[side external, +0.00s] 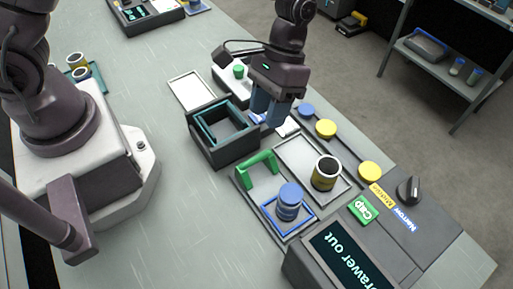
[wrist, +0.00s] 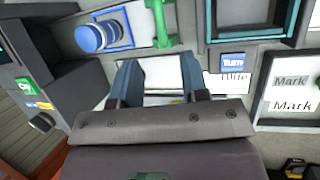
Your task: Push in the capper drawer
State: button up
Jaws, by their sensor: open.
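The capper drawer (side external: 243,184) is a grey slide with a green handle (side external: 257,167). It sticks out from the capper housing (side external: 303,271), whose screen reads "rawer out", its start cut off. A blue jar (side external: 289,201) stands upright in a blue square frame on the drawer. The handle (wrist: 160,25) and the jar (wrist: 92,38) also show at the top of the wrist view. My gripper (side external: 270,112) is beyond the handle, apart from it, above the area by the dark teal-edged bin. In the wrist view its fingers (wrist: 162,82) are spread with nothing held between them.
The dark bin (side external: 225,150) stands next to the handle end of the drawer. Yellow discs (side external: 326,129) and a black knob (side external: 409,190) lie farther right. The table in front of the drawer is clear.

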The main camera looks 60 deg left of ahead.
aim_at(256, 158)
jog(key=x, duration=0.9)
jog(key=shift+f, duration=0.15)
grip_shut()
